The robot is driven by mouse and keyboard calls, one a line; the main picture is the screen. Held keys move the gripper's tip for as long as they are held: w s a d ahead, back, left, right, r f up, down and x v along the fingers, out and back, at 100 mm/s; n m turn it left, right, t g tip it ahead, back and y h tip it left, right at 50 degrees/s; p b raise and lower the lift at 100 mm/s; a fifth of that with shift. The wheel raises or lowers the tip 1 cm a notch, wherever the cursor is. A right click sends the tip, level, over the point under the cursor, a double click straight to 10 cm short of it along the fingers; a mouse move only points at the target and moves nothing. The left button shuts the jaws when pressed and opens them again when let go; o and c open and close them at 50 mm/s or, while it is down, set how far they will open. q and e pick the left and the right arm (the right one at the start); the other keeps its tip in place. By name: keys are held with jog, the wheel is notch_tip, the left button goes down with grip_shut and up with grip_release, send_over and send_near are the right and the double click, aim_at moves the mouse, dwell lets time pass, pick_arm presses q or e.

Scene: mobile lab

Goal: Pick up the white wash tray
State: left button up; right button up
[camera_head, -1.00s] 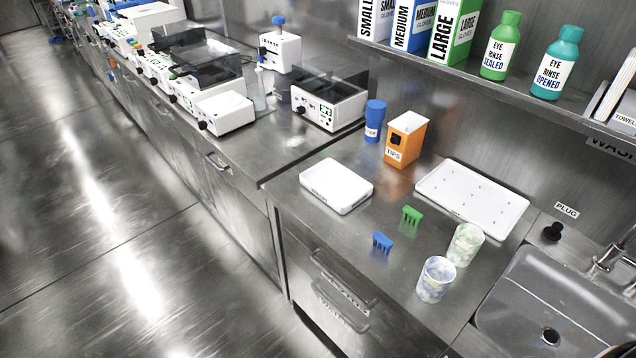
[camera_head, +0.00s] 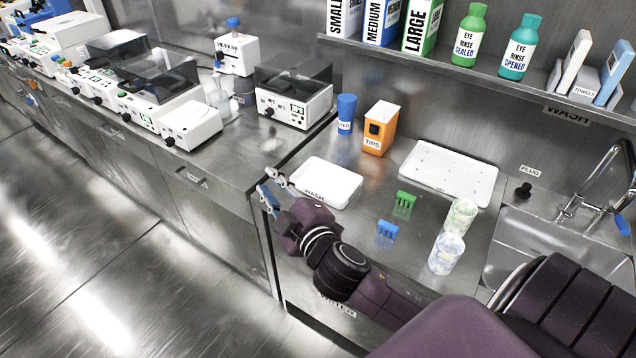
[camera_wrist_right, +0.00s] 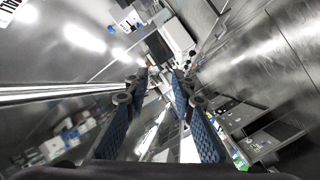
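The white wash tray (camera_head: 330,180) lies flat on the steel counter in the head view, its front face lettered WASH. My right gripper (camera_head: 268,188) is just left of the tray, near the counter's front edge, apart from it and empty. In the right wrist view the blue-padded fingers of my right gripper (camera_wrist_right: 160,78) stand apart with a gap between them. I cannot make out the tray for certain in that view. My left gripper is not in view.
A blue rack (camera_head: 387,230), a green rack (camera_head: 404,201) and two mottled cups (camera_head: 446,254) stand right of the tray. Behind are an orange tips box (camera_head: 381,128), a blue container (camera_head: 346,113) and a larger white tray (camera_head: 452,170). A sink (camera_head: 545,245) is at right.

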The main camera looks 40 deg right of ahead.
jog(key=w+a+r+n+t+y, duration=0.2)
jog(key=w+a+r+n+y, duration=0.1)
jog(key=a+r+n+y, duration=0.75)
jog(key=n+g+h, duration=0.8)
jog(key=n+g, duration=0.7)
jog(key=n, duration=0.5)
send_near(316, 188)
jog(key=s+a+r, duration=0.1)
jog(key=s+a, duration=0.1)
jog(key=s, duration=0.1)
jog(key=x, duration=0.2)
jog(key=p+x, duration=0.1)
jog(key=x, duration=0.1)
jog(key=p+x, duration=0.1)
jog(key=x, duration=0.2)
jog(key=shift+w+a+r, duration=0.1)
jog(key=shift+w+a, duration=0.1)
jog(key=shift+w, duration=0.2)
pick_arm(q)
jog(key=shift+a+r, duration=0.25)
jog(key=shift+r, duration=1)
pick_arm(e)
grip_shut()
